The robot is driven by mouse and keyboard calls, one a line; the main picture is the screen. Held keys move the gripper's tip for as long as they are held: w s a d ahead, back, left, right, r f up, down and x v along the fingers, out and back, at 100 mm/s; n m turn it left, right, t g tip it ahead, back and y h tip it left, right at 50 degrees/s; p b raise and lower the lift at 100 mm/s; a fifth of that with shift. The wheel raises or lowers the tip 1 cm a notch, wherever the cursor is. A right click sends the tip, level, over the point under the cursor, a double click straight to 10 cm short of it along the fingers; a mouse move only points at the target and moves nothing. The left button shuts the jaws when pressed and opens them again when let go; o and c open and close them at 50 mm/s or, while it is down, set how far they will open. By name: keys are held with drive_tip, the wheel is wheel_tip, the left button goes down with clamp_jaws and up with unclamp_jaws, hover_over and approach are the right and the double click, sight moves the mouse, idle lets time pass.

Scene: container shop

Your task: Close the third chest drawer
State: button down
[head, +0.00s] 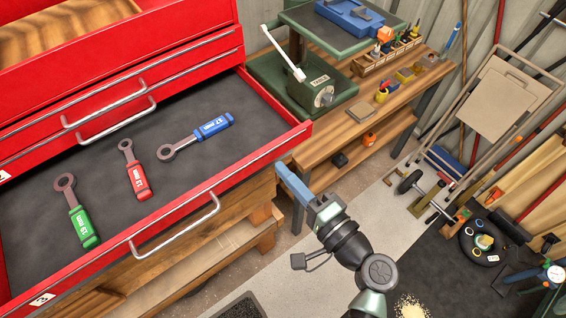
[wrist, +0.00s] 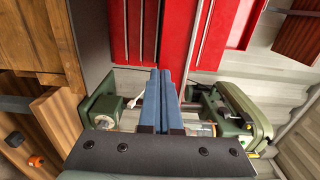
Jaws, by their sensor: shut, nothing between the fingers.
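The red tool chest has its third drawer (head: 250,168) pulled out in the head view. Its dark liner shows, and a long metal handle (head: 178,232) runs along its front. A green wrench (head: 78,220), a red wrench (head: 137,176) and a blue wrench (head: 205,130) lie inside. My gripper (head: 281,168) is shut and empty, with blue fingers just off the right end of the drawer front. I cannot tell whether they touch it. In the wrist view the shut fingers (wrist: 167,74) point toward red chest surfaces (wrist: 200,35).
The two drawers above, with handles (head: 110,105), look shut. A wooden workbench (head: 365,120) with a green machine (head: 318,90) stands right of the chest. A folding chair (head: 505,95) and loose tools are farther right.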

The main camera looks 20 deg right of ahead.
drive_tip(key=shift+w+a, duration=0.2)
drive_tip(key=shift+w, duration=0.35)
drive_tip(key=shift+w, duration=0.1)
drive_tip(key=b, duration=0.7)
approach(229, 112)
drive_tip(key=x, duration=0.9)
drive_tip(key=shift+w+d+f, duration=0.1)
drive_tip(key=shift+f, duration=0.15)
drive_tip(key=shift+w+a+r+b, duration=0.1)
drive_tip(key=shift+w+a+b, duration=0.15)
drive_tip(key=shift+w, duration=0.45)
drive_tip(key=shift+s, duration=0.1)
